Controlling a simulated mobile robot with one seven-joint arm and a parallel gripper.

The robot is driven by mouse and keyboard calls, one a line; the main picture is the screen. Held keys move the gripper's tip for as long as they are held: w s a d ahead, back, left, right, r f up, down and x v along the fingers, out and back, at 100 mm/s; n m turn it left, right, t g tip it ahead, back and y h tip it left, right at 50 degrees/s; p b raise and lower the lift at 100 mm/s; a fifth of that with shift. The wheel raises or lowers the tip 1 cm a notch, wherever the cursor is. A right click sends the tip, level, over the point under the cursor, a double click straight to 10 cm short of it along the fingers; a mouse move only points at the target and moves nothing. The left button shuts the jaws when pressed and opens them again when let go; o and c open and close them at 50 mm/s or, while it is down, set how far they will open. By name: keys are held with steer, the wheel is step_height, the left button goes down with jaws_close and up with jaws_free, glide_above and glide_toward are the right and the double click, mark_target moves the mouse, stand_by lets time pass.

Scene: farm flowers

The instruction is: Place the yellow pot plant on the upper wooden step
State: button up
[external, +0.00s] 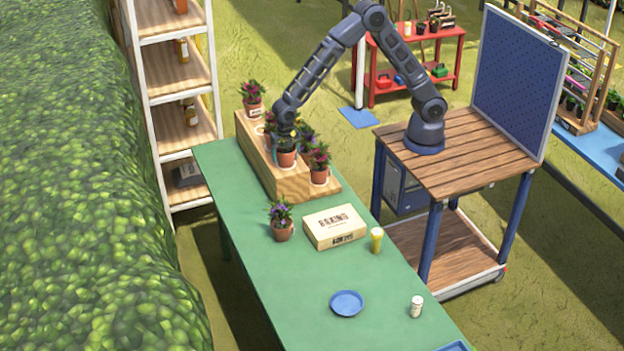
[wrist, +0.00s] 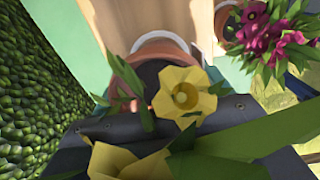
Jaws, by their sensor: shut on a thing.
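The yellow pot plant shows in the wrist view as a yellow flower (wrist: 184,92) with green leaves over dark soil in a terracotta pot (wrist: 124,76). My gripper (external: 286,143) is shut on this pot, which shows in the external view (external: 286,159) over the wooden step stand (external: 291,186). The flower is mostly hidden by my gripper there. A pale round ring (wrist: 160,37) shows just beyond the pot in the wrist view. I cannot tell whether the pot touches the step.
A pink-flowered plant (external: 319,164) stands close right of the held pot, and another (external: 252,96) at the stand's far end. On the green table (external: 297,285) are a purple-flowered pot (external: 281,222), a box (external: 335,228), a yellow cup (external: 376,241) and a blue dish (external: 346,303).

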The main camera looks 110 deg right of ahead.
steer(key=shift+f, duration=0.1)
steer(key=o, duration=1.3)
